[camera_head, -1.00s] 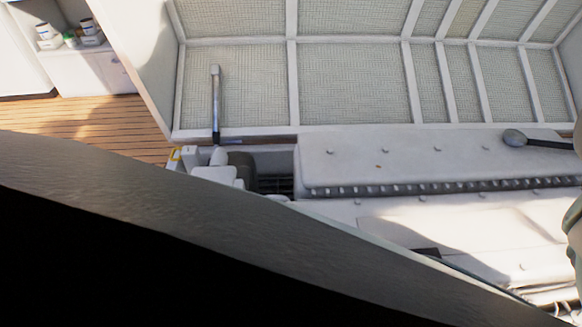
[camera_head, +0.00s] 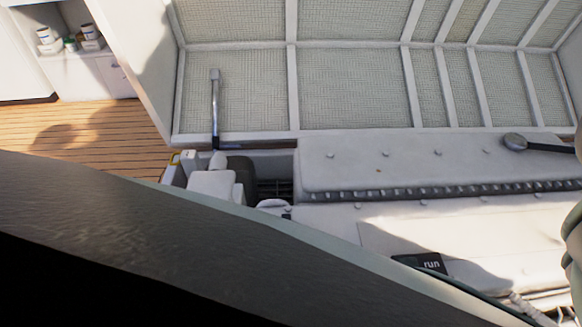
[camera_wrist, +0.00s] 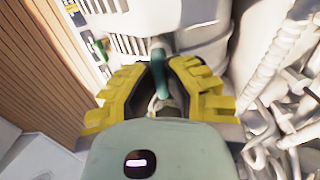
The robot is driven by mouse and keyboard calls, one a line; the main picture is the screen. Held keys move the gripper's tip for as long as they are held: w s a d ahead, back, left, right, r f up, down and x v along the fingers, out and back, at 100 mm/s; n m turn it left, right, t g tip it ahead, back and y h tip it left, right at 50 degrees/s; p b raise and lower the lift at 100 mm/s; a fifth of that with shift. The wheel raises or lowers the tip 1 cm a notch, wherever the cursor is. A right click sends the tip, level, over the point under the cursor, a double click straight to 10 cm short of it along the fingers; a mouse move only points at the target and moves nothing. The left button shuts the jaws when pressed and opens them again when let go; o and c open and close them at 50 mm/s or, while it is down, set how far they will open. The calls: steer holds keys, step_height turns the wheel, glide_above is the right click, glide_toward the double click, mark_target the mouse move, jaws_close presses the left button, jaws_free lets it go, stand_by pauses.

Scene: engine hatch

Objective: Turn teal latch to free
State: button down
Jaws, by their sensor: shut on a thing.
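In the wrist view, my gripper (camera_wrist: 160,76) has yellow-padded fingers closed in on a teal latch (camera_wrist: 161,50). The latch is a narrow bar standing between the fingertips, with a pale part just below it. Its lower end is partly hidden by the fingers and my wrist housing. In the head view, neither my gripper nor the latch shows; a large dark part of my own arm covers the lower left. A black label reading "run" (camera_head: 431,264) lies on the white engine cover (camera_head: 465,237).
White pipes and hoses (camera_wrist: 275,95) crowd close on the right in the wrist view. A ribbed white casing (camera_wrist: 125,45) lies beyond the fingers. Wooden planking (camera_wrist: 45,65) is at left. The hatch lid (camera_head: 350,85) stands open behind the engine, with a strut (camera_head: 215,110).

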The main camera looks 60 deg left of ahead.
stand_by(0.4)
steer(key=c, duration=1)
jaws_free()
steer(key=shift+r, duration=0.1)
steer(key=shift+w+d+r, duration=0.1)
steer(key=shift+r, duration=0.8)
steer(key=shift+n, duration=0.3)
step_height(320, 180, up, 10)
